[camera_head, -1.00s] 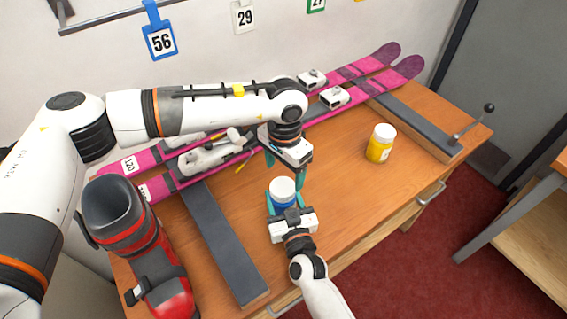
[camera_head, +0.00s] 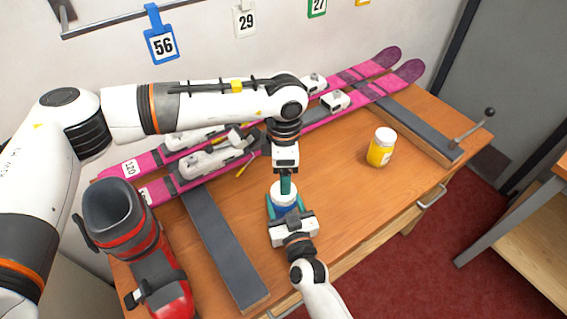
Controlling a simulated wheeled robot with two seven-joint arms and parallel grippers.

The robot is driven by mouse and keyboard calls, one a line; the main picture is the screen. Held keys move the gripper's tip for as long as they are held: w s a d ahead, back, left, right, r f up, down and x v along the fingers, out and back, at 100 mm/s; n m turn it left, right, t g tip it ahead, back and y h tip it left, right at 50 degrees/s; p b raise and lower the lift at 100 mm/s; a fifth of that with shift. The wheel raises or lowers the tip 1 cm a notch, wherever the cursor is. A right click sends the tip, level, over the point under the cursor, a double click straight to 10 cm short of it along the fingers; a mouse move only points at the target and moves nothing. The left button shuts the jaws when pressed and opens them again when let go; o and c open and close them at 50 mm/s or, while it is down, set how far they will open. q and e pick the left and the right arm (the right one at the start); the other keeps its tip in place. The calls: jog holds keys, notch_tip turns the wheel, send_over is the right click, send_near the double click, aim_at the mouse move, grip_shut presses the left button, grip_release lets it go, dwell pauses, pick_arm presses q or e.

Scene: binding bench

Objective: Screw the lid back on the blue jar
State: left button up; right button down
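The blue jar (camera_head: 281,209) stands upright on the wooden bench, with a white lid (camera_head: 276,196) on its top. I cannot tell how tightly the lid sits. My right gripper (camera_head: 285,207) comes from the front and is shut on the blue jar, a teal finger on either side. My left gripper (camera_head: 286,187) points down from above, its fingertips at the lid. Its fingers are seen edge-on, one hiding the other, so I cannot tell whether they are open or touch the lid. They hide part of the lid.
A yellow jar with a white lid (camera_head: 381,147) stands to the right. Pink skis (camera_head: 340,100) lie along the back. A red and grey ski boot (camera_head: 135,235) stands at left. Dark padded bars (camera_head: 225,245) cross the bench. Bare wood (camera_head: 335,190) lies right of the blue jar.

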aim_at(283, 204)
pick_arm(q)
jog(key=n, duration=0.7)
jog(key=shift+r, duration=0.25)
jog(key=n, duration=0.5)
jog(key=shift+r, duration=0.15)
jog(key=n, duration=0.6)
jog(key=shift+s+r+n, duration=0.1)
jog(key=shift+r+n, duration=0.1)
jog(key=shift+n, duration=0.2)
jog(key=n, duration=0.5)
jog(key=shift+a+r, duration=0.1)
jog(key=shift+r, duration=0.05)
jog(key=shift+f, duration=4.05)
jog(key=c, duration=1)
